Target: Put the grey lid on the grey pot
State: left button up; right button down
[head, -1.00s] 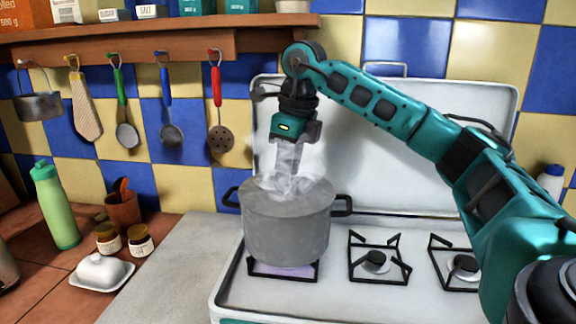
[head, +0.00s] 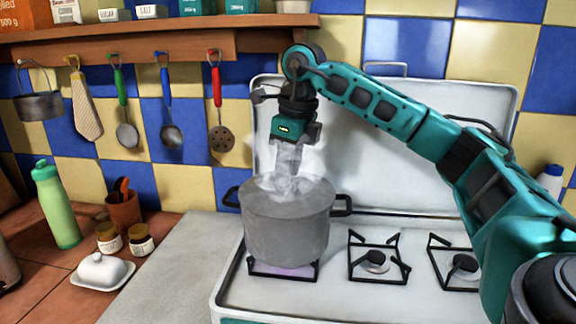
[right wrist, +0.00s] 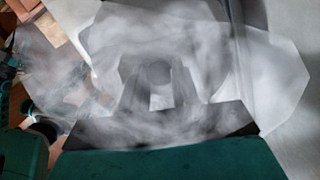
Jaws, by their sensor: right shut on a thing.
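The grey pot (head: 285,232) stands upright on the left front burner of the white stove, with a dark handle on each side. Steam rises over its top. My right gripper (head: 287,180) points straight down over the middle of the pot, its fingers blurred by steam. In the right wrist view, the fingers (right wrist: 160,95) are shut on the dark round knob (right wrist: 158,74) of the grey lid (right wrist: 205,118). The lid is at the pot's mouth; steam hides whether it rests on the rim or hovers just above. My left gripper is not in view.
Two empty burners (head: 375,262) lie to the right of the pot. A grey counter (head: 165,265) is clear at its left. A butter dish (head: 102,271), jars and a green bottle (head: 55,205) stand farther left. Utensils hang from the shelf (head: 150,45) behind.

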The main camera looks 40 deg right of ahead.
dwell(0.3)
jog(key=c, duration=0.8)
grip_release()
jog(key=shift+o, duration=0.2)
jog(key=r, duration=0.2)
jog(key=r+p, duration=0.1)
jog(key=r, duration=0.2)
jog(key=s+r, duration=0.1)
jog(key=r, duration=0.2)
jog(key=shift+d, duration=0.25)
jog(key=shift+s+d+r, duration=0.1)
jog(key=shift+s+r, duration=0.1)
jog(key=shift+r, duration=1)
jog(key=shift+s+d+r, duration=0.1)
jog(key=shift+s+r, duration=0.1)
jog(key=shift+r, duration=0.95)
